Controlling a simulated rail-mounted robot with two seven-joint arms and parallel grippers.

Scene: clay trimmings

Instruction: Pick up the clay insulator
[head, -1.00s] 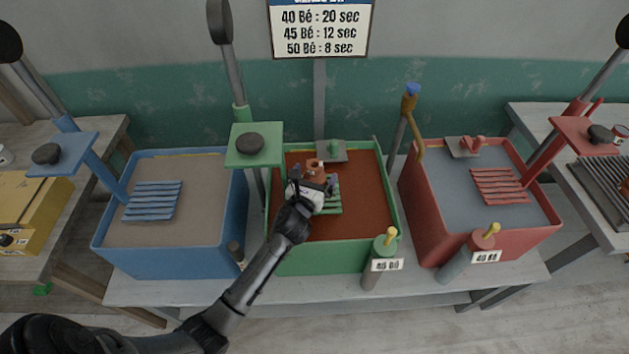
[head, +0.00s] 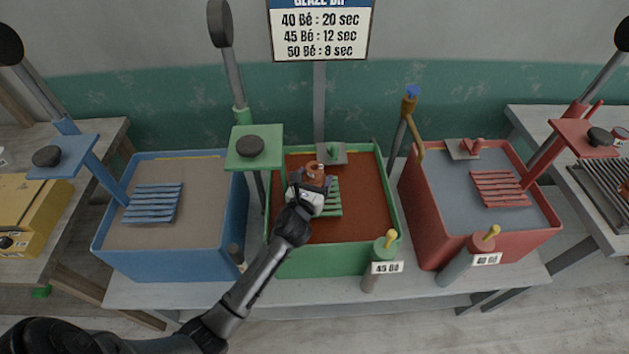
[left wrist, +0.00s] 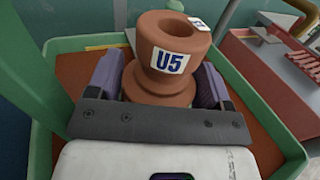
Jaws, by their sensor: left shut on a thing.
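The clay insulator (left wrist: 170,80) is a reddish-brown spool shape with a flared top and a white "U5" label; it stands upright in the left wrist view. In the head view the insulator (head: 315,171) is small and partly covered by my gripper, over the green tank. My left gripper (head: 314,180) has a finger on each side of it and is shut on it; the fingers also show in the left wrist view (left wrist: 165,88). The insulator's lower part is hidden. My right gripper is not in view.
The green tank (head: 325,260) holds brown-red liquid and a green slatted rack (head: 334,198). A blue tank (head: 165,262) stands left and a red tank (head: 440,225) right. Lever posts rise behind the tanks.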

